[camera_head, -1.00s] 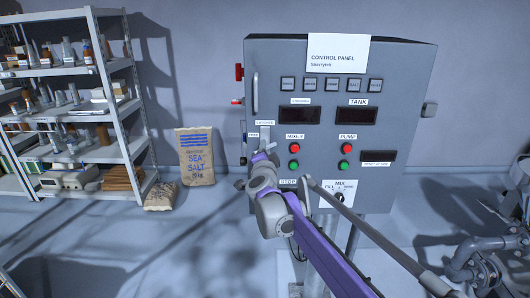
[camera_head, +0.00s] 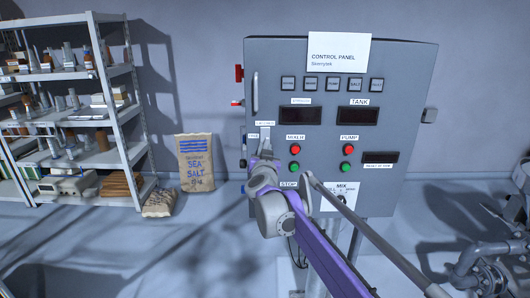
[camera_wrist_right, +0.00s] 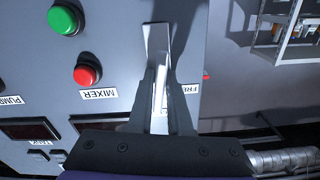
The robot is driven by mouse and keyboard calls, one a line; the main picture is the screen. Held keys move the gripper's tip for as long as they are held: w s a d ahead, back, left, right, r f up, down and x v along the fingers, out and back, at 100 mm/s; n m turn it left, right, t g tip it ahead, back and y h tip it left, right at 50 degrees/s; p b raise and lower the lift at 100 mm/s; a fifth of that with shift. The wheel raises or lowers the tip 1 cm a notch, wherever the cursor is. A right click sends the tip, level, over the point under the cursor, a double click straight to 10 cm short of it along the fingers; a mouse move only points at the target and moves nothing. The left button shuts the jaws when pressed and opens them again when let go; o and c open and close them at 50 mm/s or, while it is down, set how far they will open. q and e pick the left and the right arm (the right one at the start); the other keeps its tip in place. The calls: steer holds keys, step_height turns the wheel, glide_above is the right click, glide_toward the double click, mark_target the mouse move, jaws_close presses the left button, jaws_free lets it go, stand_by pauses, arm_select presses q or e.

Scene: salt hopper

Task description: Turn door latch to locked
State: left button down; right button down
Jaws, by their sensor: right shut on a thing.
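The door latch is a pale metal lever (camera_wrist_right: 158,48) on the grey control panel's door. In the right wrist view it lies between the two dark fingers of my right gripper (camera_wrist_right: 162,88), which is shut on it. A label beginning "FRE" (camera_wrist_right: 191,88) is beside the fingers, partly covered. In the head view my right gripper (camera_head: 264,150) is at the panel's left side, just below the "LATCHED" label (camera_head: 265,123). Part of the lever (camera_head: 265,133) shows upright above the gripper. My left gripper is not in view.
The control panel (camera_head: 400,100) has red and green buttons close to the gripper, for the mixer (camera_wrist_right: 87,72) and pump. A salt sack (camera_head: 196,165) and a shelf rack (camera_head: 120,70) stand to the left. Pipework (camera_head: 490,272) is at the lower right.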

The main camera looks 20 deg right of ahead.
steer(key=shift+n, duration=1)
steer(key=c, duration=0.8)
jaws_free()
steer(key=shift+c, duration=0.2)
steer(key=b+v, duration=0.1)
steer(key=v, duration=0.9)
steer(key=shift+s, duration=0.4)
steer(key=shift+s+a+r, duration=0.1)
steer(key=shift+a, duration=0.05)
